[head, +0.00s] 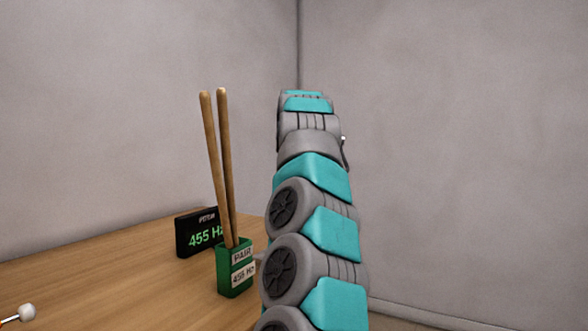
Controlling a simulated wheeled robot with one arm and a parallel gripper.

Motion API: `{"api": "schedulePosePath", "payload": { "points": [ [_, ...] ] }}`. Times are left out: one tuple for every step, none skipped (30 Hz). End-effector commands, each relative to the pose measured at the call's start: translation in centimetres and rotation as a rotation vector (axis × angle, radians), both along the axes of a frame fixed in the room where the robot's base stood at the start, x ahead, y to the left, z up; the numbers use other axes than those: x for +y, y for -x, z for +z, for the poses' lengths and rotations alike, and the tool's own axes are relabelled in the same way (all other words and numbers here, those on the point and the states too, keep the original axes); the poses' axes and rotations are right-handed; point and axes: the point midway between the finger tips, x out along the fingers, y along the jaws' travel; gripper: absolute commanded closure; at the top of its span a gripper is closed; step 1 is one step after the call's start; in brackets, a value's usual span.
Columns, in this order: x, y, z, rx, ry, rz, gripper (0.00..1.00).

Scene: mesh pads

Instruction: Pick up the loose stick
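Two wooden sticks (225,165) stand close together, leaning slightly left, in a green holder (235,283) labelled "PAIR" and "455 Hz". At the lower left edge, a small white rounded tip (27,312) on a thin pale shaft shows, with a bit of orange by the frame edge. Most of that thing is out of frame, so I cannot tell what it is. No other stick lies on the visible tabletop. My arm rises in the middle of the head view, right of the holder. My gripper does not show; it is beyond or hidden behind the arm.
A black display (197,232) reading "455 Hz" stands behind the holder on the wooden table (120,270). The tabletop left of the holder is largely clear. Grey walls meet in a corner behind. My arm hides the table's right part.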

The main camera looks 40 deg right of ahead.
Motion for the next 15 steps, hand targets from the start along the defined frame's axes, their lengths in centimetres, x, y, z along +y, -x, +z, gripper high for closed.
{"api": "schedulePosePath", "payload": {
  "points": [
    [0.01,-0.01,0.00,0.000,0.000,0.000,0.83],
    [0.01,-0.01,0.00,0.000,0.000,0.000,0.86],
    [0.01,-0.01,0.00,0.000,0.000,0.000,0.91],
    [0.01,-0.01,0.00,0.000,0.000,0.000,0.94],
    [0.00,0.00,0.00,0.000,0.000,0.000,0.97],
    [0.00,0.00,0.00,0.000,0.000,0.000,1.00],
    [0.00,0.00,0.00,0.000,0.000,0.000,1.00],
    [0.00,0.00,0.00,0.000,0.000,0.000,1.00],
    [0.01,-0.01,0.00,0.000,0.000,0.000,1.00],
    [0.01,-0.01,0.00,0.000,0.000,0.000,1.00],
    [0.01,-0.01,0.00,0.000,0.000,0.000,1.00],
    [0.01,-0.01,0.00,0.000,0.000,0.000,1.00],
    [0.01,-0.01,0.00,0.000,0.000,0.000,1.00],
    [0.01,-0.01,0.00,0.000,0.000,0.000,1.00],
    [0.01,-0.01,0.00,0.000,0.000,0.000,1.00]
  ]
}}
